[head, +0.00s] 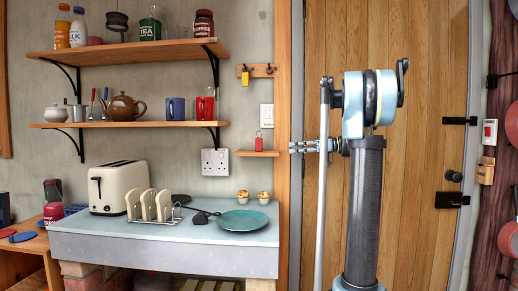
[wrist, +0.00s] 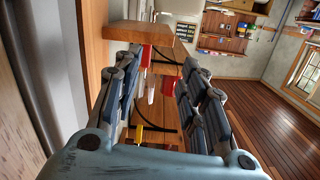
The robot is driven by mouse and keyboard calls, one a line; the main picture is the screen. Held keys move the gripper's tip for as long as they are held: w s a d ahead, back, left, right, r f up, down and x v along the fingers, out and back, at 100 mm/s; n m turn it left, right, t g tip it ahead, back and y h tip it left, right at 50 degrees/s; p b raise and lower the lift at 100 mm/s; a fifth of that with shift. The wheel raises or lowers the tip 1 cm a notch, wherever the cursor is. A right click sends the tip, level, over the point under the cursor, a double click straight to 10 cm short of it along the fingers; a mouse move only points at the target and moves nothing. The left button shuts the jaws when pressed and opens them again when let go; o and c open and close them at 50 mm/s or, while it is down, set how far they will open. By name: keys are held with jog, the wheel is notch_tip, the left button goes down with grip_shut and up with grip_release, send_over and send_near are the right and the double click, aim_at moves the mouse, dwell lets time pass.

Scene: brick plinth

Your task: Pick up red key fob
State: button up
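The red key fob (head: 259,142) is upright just above the small wooden wall shelf (head: 257,154), beside the door frame. It also shows in the wrist view (wrist: 146,56), where the picture looks upside down, next to the left finger and partly hidden by it. My gripper (head: 293,147) is at about the fob's height, to its right, with its fingers pointing left towards it. In the wrist view my gripper (wrist: 162,58) has its fingers spread, with nothing held between them.
A yellow fob (head: 245,78) hangs on a hook rail above. A light switch (head: 266,115) is on the wall. Below, a counter (head: 100,224) bears a toaster (head: 117,187), toast rack and blue plate (head: 241,221). Shelves with mugs are to the left; a wooden door (head: 420,180) stands behind my arm.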

jog(key=w+d+r+n, duration=0.1)
jog(key=w, duration=0.1)
jog(key=y, duration=0.1)
send_near(259, 143)
jog(key=a, duration=0.3)
jog(key=w+a, duration=0.1)
jog(key=a, duration=0.6)
jog(key=shift+w, duration=0.2)
grip_shut()
